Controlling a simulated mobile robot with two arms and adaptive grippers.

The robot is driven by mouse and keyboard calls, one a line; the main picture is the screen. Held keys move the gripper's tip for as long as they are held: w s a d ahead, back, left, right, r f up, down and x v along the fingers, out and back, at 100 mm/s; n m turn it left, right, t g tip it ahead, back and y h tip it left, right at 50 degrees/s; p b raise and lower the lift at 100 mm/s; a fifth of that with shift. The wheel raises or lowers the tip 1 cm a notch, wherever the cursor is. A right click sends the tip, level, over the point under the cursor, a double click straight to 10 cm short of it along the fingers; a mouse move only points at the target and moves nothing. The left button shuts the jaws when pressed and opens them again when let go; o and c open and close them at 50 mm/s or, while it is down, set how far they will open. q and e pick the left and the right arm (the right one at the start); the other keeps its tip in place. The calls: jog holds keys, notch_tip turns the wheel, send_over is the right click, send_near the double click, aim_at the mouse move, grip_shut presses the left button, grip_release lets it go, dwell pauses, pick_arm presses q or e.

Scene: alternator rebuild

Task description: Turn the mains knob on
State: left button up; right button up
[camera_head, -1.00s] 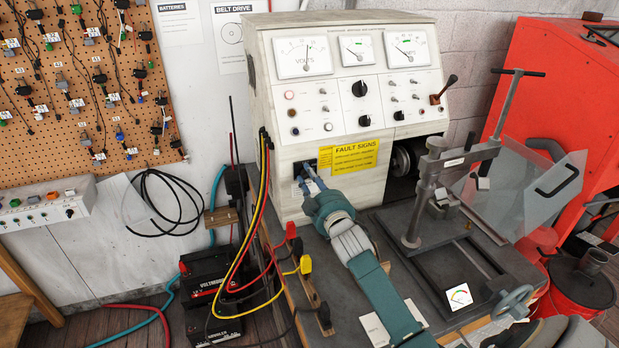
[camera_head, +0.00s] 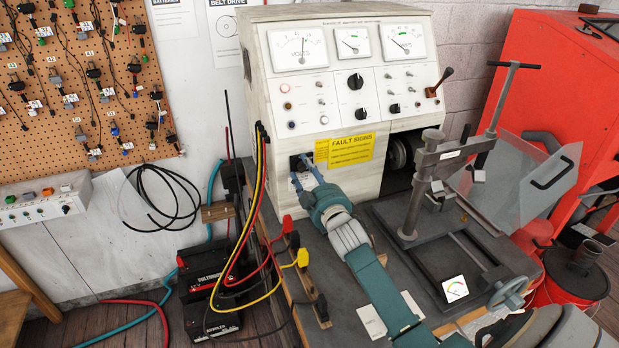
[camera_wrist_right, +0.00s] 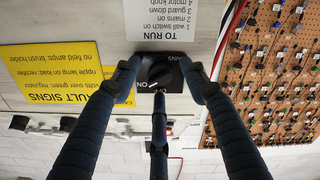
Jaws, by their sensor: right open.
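The mains knob (camera_wrist_right: 159,76) is on a black plate on the front of the test bench, seen upside down in the right wrist view with small white lettering on the plate. In the head view the dark plate (camera_head: 302,161) sits left of the yellow sign, partly behind my fingers. My right gripper (camera_wrist_right: 158,82) is open, with two fingers on either side of the knob and a third opposite, in front of the plate's lower part. I cannot tell whether the fingers touch the knob. Which way the knob points is unclear. My left gripper is not in view.
The yellow fault signs label (camera_head: 345,150) is right beside the plate. Red, yellow and black cables (camera_head: 262,190) hang left of the bench. A metal press-like fixture (camera_head: 425,190) with a clear guard (camera_head: 520,185) stands to the right. A pegboard (camera_head: 75,90) hangs at far left.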

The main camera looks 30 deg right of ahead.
jog(key=v, duration=1.1)
jog(key=shift+s, duration=0.4)
jog(key=shift+f, duration=0.15)
